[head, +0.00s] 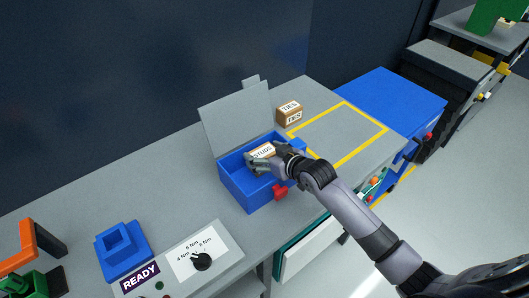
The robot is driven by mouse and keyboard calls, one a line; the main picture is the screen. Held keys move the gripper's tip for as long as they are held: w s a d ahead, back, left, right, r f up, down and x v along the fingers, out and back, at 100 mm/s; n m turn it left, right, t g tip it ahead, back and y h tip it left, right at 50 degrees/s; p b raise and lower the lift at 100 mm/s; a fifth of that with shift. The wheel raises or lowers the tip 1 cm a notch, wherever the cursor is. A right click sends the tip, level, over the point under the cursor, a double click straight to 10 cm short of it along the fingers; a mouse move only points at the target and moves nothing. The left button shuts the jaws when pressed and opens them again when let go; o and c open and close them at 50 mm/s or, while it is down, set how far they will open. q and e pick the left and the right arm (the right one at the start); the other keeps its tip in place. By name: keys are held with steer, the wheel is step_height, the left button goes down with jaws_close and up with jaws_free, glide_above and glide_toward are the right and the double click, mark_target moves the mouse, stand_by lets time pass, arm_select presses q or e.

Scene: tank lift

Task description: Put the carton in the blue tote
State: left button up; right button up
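The blue tote (248,193) stands on the grey bench with its grey lid (237,118) swung up at the back. A small brown carton with a white label (262,151), apparently reading STUDS, is at the tote's opening, partly hidden by my gripper. My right gripper (268,157) reaches in from the right over the tote's front right part, its fingers around the carton; it appears shut on it. I cannot tell whether the carton touches the tote floor. A second carton, labelled TIES (289,113), stands on the bench behind the tote. My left gripper is not in view.
A yellow taped rectangle (346,129) on the bench right of the tote is empty. A red latch (280,191) sits on the tote's front. A panel with a dial (201,262) and a blue block (122,251) stand at the front left. A blue cabinet (385,100) is beyond.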

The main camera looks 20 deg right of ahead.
steer(key=shift+s+f, duration=0.25)
steer(key=shift+f, duration=0.45)
steer(key=shift+r, duration=0.2)
steer(key=r+b+v, duration=0.1)
steer(key=v, duration=1.1)
steer(key=shift+w+r, duration=0.2)
steer(key=shift+r, duration=0.15)
